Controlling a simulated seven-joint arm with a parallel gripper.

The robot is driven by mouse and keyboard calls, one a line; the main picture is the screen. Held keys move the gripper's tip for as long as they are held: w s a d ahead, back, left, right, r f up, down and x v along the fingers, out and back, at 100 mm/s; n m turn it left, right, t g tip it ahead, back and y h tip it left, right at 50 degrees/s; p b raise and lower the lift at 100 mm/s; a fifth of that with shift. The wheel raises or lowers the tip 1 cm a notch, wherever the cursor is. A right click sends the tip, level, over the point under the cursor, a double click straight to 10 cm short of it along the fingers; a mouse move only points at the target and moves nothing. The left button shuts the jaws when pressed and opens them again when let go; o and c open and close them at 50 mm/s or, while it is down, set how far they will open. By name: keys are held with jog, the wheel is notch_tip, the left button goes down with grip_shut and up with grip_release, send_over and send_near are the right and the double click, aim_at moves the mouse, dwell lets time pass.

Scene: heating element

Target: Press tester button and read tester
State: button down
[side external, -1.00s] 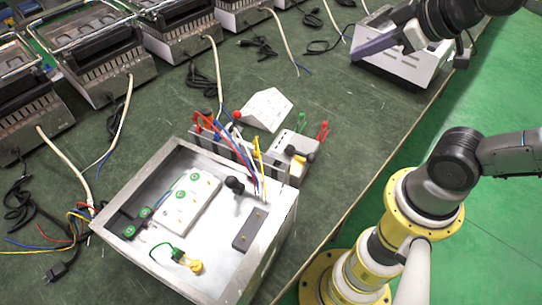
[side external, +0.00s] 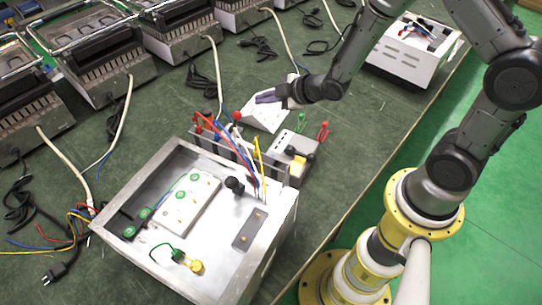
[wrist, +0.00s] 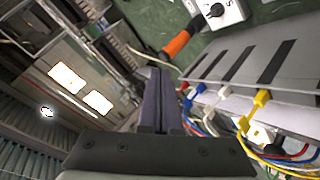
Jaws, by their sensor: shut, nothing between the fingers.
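My gripper (side external: 262,98) is shut and empty. In the side external view its dark fingers point left, over or in front of a white sloped box (side external: 258,117), which they partly hide; I cannot tell whether they touch it. A smaller light box (side external: 293,152) with black, green and red clips stands nearer the camera, beside the cable rack. I cannot tell which of these is the tester, and no button or reading is legible. In the wrist view the closed fingers (wrist: 160,78) stand in the middle, left of the slotted rack.
A grey rack (side external: 225,150) holds red, blue, white and yellow leads; they also show in the wrist view (wrist: 245,105). An open metal case (side external: 150,180) stands at the front. A white vented box (side external: 408,62) is at the back right. Several heater units line the back left.

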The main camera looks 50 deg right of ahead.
jog(key=s+f+g, duration=0.2)
jog(key=s+f, duration=0.2)
jog(key=f, duration=0.5)
jog(key=shift+d, duration=0.15)
jog(key=shift+f, duration=4.35)
jog(key=shift+f, duration=0.1)
jog(key=shift+f, duration=0.3)
jog(key=shift+f, duration=0.5)
jog(key=shift+r, duration=0.9)
